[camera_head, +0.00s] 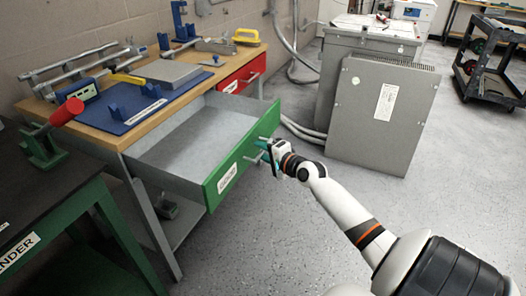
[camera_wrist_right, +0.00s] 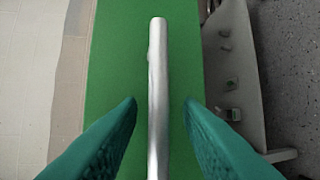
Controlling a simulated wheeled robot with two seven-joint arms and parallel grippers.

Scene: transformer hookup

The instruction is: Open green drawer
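The green drawer (camera_head: 215,187) is pulled well out of the workbench in the head view, and its grey inside looks empty. Its green front also fills the middle of the right wrist view (camera_wrist_right: 110,60). My right gripper (camera_head: 264,147) is at the drawer front, by the silver handle (camera_head: 250,158). In the right wrist view the handle bar (camera_wrist_right: 157,90) lies between the two teal fingers of my right gripper (camera_wrist_right: 160,102), with a gap on each side. The fingers are open. My left gripper is not in view.
The wooden-topped workbench (camera_head: 135,138) carries a blue mat and several tools. A red drawer (camera_head: 240,76) sits shut beside the green one. A grey transformer cabinet (camera_head: 350,55) with a leaning panel (camera_head: 375,130) stands to the right. Open floor lies in front of the drawer.

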